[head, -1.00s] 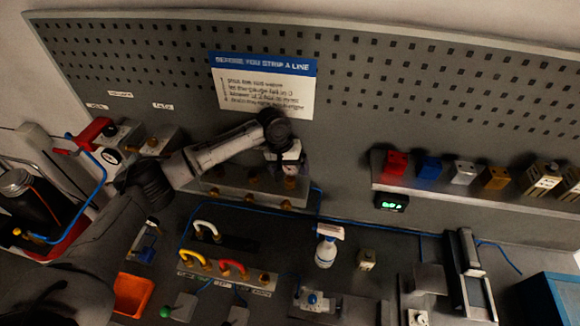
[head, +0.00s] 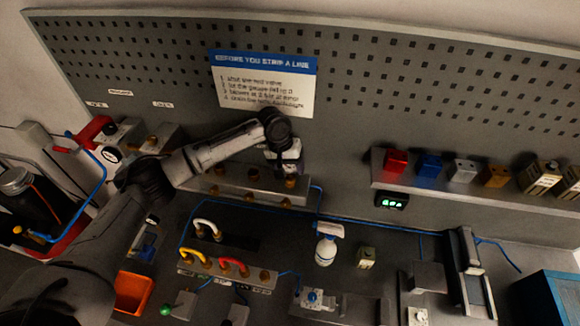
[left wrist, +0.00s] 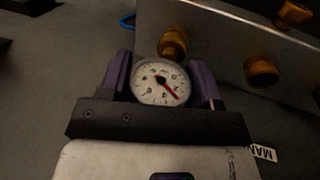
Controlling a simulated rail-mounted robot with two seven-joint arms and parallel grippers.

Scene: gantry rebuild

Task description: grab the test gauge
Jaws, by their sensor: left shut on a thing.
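The test gauge (left wrist: 161,82) is a round white dial with a red needle and black markings. In the left wrist view it sits between the two purple fingers of my left gripper (left wrist: 160,80), which is shut on it. A brass fitting (left wrist: 173,43) shows right behind the gauge; I cannot tell whether the two are joined. In the head view my left gripper (head: 286,168) is at the grey manifold block (head: 235,190) below the sign, and the gauge is mostly hidden there. My right gripper is not in view.
A spray bottle (head: 325,248) stands right of the manifold. A shelf (head: 460,187) with coloured blocks is at the right. An orange bin (head: 132,292) is at lower left. Blue tubing runs along the bench.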

